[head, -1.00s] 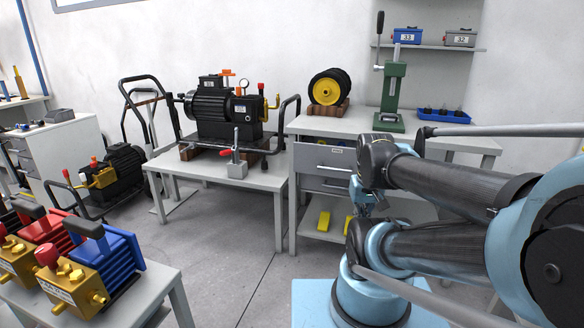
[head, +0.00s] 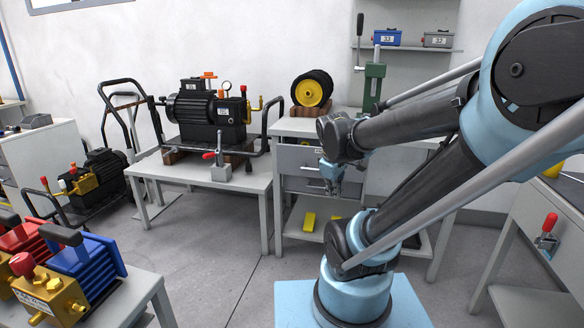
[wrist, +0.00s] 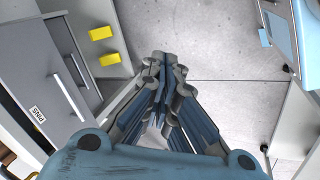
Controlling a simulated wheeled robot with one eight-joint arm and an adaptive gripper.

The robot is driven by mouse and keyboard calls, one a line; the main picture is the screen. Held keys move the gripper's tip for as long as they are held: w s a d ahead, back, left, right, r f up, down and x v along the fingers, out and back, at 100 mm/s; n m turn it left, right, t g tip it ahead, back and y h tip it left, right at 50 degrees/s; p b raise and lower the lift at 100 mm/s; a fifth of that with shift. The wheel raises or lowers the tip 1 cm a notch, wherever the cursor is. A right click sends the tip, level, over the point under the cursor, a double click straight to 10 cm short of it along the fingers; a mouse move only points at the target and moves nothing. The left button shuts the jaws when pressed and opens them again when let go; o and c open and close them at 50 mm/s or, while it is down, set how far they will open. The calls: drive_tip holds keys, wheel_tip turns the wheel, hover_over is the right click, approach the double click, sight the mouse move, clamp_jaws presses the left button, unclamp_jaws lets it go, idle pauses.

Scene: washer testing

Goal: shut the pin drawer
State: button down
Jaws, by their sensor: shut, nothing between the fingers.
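The pin drawer (head: 299,158) is the upper grey drawer under the bench in the head view. It stands out from the unit, and a strip of its inside shows above its front. In the wrist view the PINS-labelled front (wrist: 40,82) and its bar handle (wrist: 70,97) are at the left. My gripper (head: 332,187) is in front of the drawer unit, to the right of the drawer handle in the head view. In the wrist view my gripper (wrist: 165,62) is shut and empty, with a gap between it and the drawer front.
A lower drawer (wrist: 68,58) with its own handle sits below the pin drawer. Yellow blocks (head: 309,221) lie on the shelf beneath. A pump on a cart (head: 205,115) stands on a table to the left. Floor (wrist: 225,75) in front of the drawers is clear.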

drive_tip(key=w+a+r+n+t+h, duration=0.1)
drive_tip(key=w+a+n, duration=0.2)
drive_tip(key=w+n, duration=0.35)
drive_tip(key=w+a+r+n+t, duration=0.1)
drive_tip(key=w+a+n, duration=0.1)
drive_tip(key=w+n, duration=0.5)
drive_tip(key=n+t, duration=0.3)
drive_tip(key=n, duration=0.7)
approach(294, 169)
drive_tip(key=shift+m, duration=0.25)
drive_tip(key=shift+x, duration=2.15)
